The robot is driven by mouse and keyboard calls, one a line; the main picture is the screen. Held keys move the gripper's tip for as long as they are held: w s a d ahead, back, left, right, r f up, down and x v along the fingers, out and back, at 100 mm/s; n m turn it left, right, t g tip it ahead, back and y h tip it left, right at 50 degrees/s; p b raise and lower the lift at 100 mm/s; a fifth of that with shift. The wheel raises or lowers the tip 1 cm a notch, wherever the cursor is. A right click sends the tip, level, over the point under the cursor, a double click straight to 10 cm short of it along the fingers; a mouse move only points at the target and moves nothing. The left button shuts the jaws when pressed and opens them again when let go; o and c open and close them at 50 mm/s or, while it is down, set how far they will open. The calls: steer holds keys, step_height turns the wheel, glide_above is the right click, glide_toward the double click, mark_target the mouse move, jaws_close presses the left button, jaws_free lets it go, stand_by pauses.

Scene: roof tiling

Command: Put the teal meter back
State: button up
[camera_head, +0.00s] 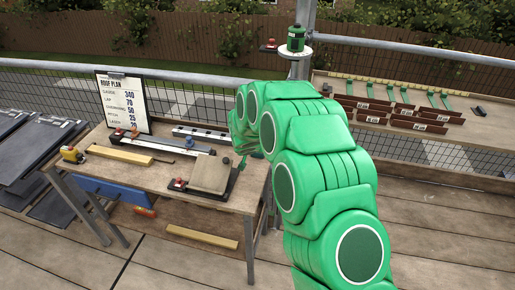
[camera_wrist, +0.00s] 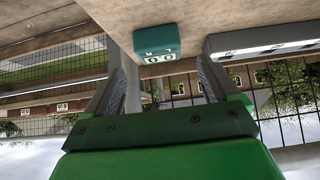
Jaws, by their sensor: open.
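The teal meter (camera_wrist: 157,42) shows in the wrist view, which looks upside down. It is a small teal block with a pale display on its face, resting on the wooden workbench top (camera_wrist: 185,12). My gripper (camera_wrist: 160,68) is open, with one finger on each side of the picture and the meter ahead between them. The gap between the fingers looks empty, and I cannot tell whether either finger touches the meter. In the head view my green arm reaches over the right end of the workbench (camera_head: 118,172) and hides most of the gripper. I cannot make out the meter there.
A green device (camera_head: 296,38) stands on a post behind my arm. Dark slates (camera_head: 35,150) lie left.

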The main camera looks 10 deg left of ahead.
steer(key=v, duration=0.7)
steer(key=shift+s+r, duration=0.2)
steer(key=shift+r, duration=0.05)
step_height(320, 180, up, 9)
steer(key=y, duration=0.3)
steer(key=s+d+r+n+g+y, duration=0.3)
steer(key=s+d+r, duration=0.3)
steer(key=s+r, duration=0.5)
steer(key=s+d+m+g+h, duration=0.1)
steer(key=s+d+g+h, duration=0.2)
steer(key=s+d, duration=1.2)
steer(key=s+d+f+m+g+h, duration=0.1)
steer(key=s+d+m+g+h, duration=0.1)
steer(key=s+d, duration=1.3)
steer(key=s+g+h, duration=0.1)
steer(key=s+g, duration=0.1)
steer(key=s, duration=0.5)
steer(key=shift+f, duration=0.15)
